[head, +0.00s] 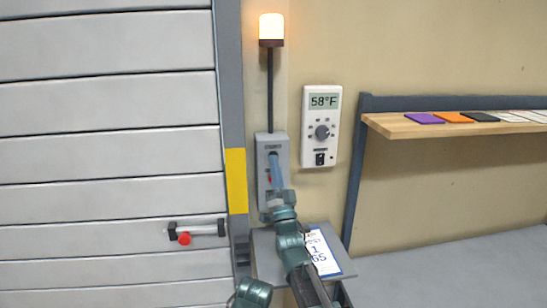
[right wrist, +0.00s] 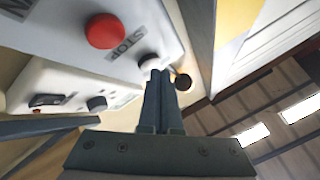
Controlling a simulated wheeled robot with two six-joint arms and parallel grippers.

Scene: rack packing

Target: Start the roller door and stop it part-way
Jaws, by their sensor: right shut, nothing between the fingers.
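The roller door (head: 108,110) fills the left of the head view with wide grey slats; its bottom edge is out of view. A grey control box (head: 264,141) is on the wall right of the door frame. In the right wrist view it has a red STOP button (right wrist: 105,30) and a white button (right wrist: 150,62). My right gripper (head: 273,157) is in front of the box. Its fingers (right wrist: 155,74) are shut and empty, with tips at the white button; I cannot tell whether they press it. An orange-white lamp (head: 271,27) glows on a pole above the box. My left gripper is not in view.
A white thermostat (head: 320,125) reading 58°F hangs right of the box. A wooden shelf (head: 400,128) with coloured cards is further right. A clipboard (head: 325,252) is below the box. A bar with a red knob (head: 184,238) is on the door.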

